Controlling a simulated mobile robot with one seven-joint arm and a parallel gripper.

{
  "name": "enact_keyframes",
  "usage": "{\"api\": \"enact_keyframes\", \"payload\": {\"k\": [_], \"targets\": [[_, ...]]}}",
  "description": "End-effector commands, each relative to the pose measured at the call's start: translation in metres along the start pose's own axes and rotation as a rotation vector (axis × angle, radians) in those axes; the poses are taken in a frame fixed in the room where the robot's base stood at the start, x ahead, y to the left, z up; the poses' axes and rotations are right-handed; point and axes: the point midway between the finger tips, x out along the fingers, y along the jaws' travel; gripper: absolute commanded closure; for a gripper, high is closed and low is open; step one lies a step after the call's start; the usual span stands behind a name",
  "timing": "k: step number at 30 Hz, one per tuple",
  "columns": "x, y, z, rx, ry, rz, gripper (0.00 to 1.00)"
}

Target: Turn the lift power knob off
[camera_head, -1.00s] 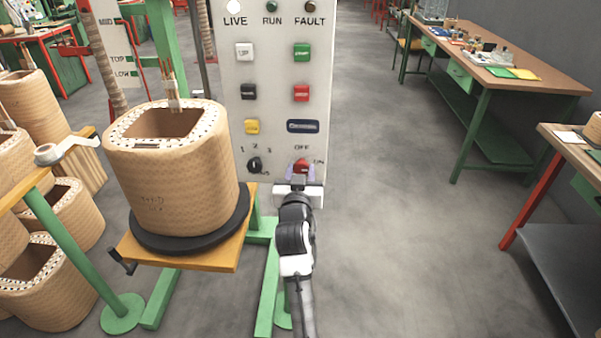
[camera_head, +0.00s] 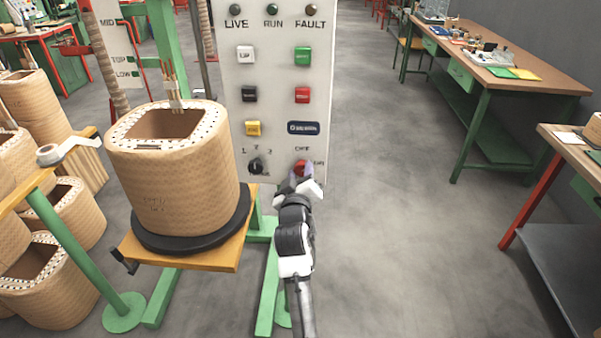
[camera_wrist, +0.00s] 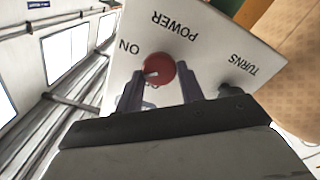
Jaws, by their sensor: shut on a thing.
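The red power knob (camera_head: 301,166) sits at the lower right of the white control panel (camera_head: 275,60), with an OFF label above it. My gripper (camera_head: 301,179) is at the knob from below, tilted, with its fingers shut on it. In the wrist view the round red knob (camera_wrist: 158,66) shows between the two dark fingers of my gripper (camera_wrist: 158,90), near the words ON and POWER. A small pale mark shows on the knob's face. The LIVE lamp (camera_head: 236,10) is dark. The finger contacts are partly hidden.
A black turns knob (camera_head: 256,166) is just left of the power knob, and several coloured buttons are above. A large wound coil (camera_head: 172,190) stands on a black disc (camera_head: 190,240) to the left. Open floor (camera_head: 390,220) lies to the right.

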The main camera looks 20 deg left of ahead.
Motion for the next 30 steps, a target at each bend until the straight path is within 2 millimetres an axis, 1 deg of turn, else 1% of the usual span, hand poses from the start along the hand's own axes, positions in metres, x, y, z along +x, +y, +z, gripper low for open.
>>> {"api": "enact_keyframes", "payload": {"k": [18,24,30], "targets": [[0.0000,-0.0019,-0.0001,-0.577,0.000,-0.001,0.85],[-0.0001,-0.0027,0.0004,-0.732,0.000,-0.002,0.85],[0.0000,-0.0029,0.0006,-0.844,0.001,0.000,0.85]]}}
